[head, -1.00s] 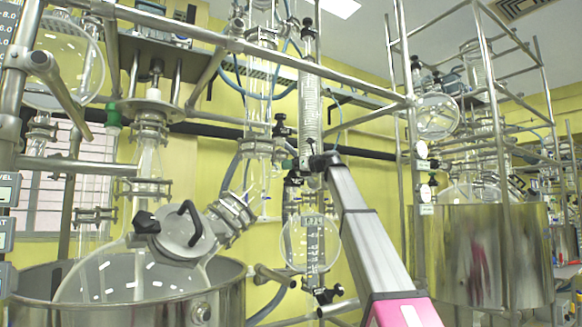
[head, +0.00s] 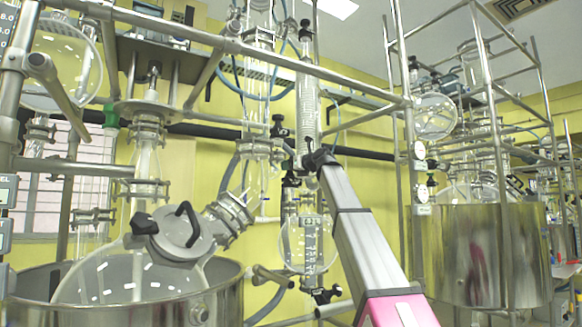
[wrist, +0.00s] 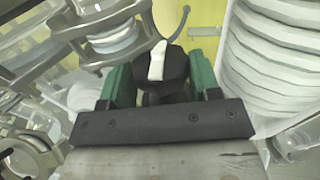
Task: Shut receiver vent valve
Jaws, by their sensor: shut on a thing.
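In the wrist view, a black valve knob (wrist: 174,68) with a white stripe sits between the two green fingers of my gripper (wrist: 160,78). My gripper is shut on this knob, with one finger on each side. The white stripe runs nearly upright in the picture. The valve body behind the knob is mostly hidden. In the head view, the end of my arm reaches the glassware above the round receiver flask (head: 306,243). The fingers and the held knob are too small and covered there to make out clearly.
A coiled glass condenser (head: 307,95) rises just above my arm's end. Steel frame rails (head: 280,62) cross in front of the glassware. A reactor vessel in a steel pot (head: 215,300) stands at left, another steel pot (head: 480,255) at right.

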